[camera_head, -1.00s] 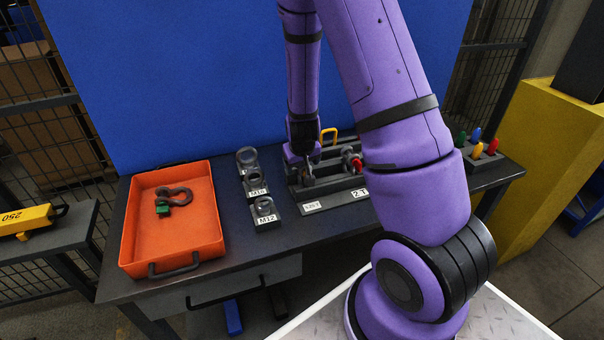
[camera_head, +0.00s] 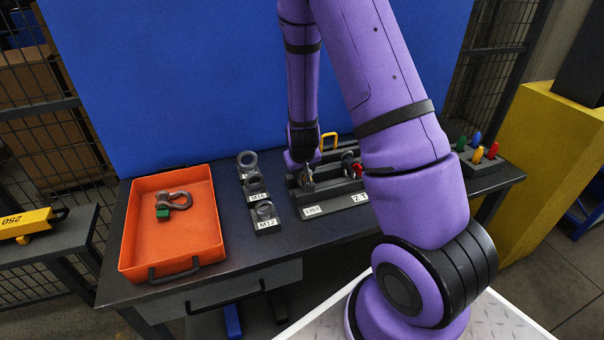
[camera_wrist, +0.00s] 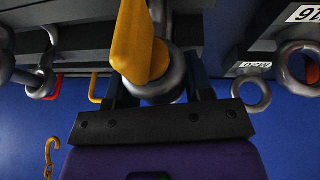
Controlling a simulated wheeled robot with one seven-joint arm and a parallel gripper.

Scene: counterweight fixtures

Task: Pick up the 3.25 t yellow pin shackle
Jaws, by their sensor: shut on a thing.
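The yellow pin shackle shows close up in the wrist view, with a grey bow (camera_wrist: 160,92) and a flat yellow pin end (camera_wrist: 133,40). My gripper (camera_wrist: 158,75) has its dark fingers on either side of the grey bow and is shut on it. In the head view my gripper (camera_head: 303,163) points down at the left part of the dark shackle rack (camera_head: 335,197), behind a small label. The shackle is mostly hidden there by the gripper. I cannot tell whether it still touches the rack.
Red-pinned shackles (camera_head: 355,165) stand just right of my gripper. Eye nuts on labelled blocks (camera_head: 265,224) stand left of the rack. An orange tray (camera_head: 135,225) holds a green-pinned shackle (camera_head: 174,204). A blue panel (camera_head: 200,80) rises behind the bench.

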